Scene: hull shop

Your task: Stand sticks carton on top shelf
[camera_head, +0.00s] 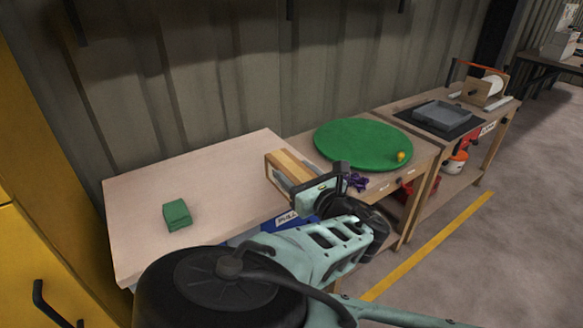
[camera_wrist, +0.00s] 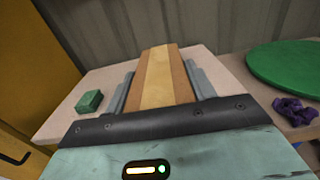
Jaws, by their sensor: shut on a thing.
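My gripper (camera_head: 287,181) is shut on a tan and brown striped box (camera_head: 291,164), which looks like the sticks carton. In the wrist view the carton (camera_wrist: 164,76) lies between the two grey fingers and points away from the camera. It is held above the right part of the pale workbench (camera_head: 215,179); the gap to the bench top is hard to judge. No shelf that I can clearly name the top shelf shows.
A yellow cabinet (camera_head: 30,262) stands at left. The bench's middle is clear.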

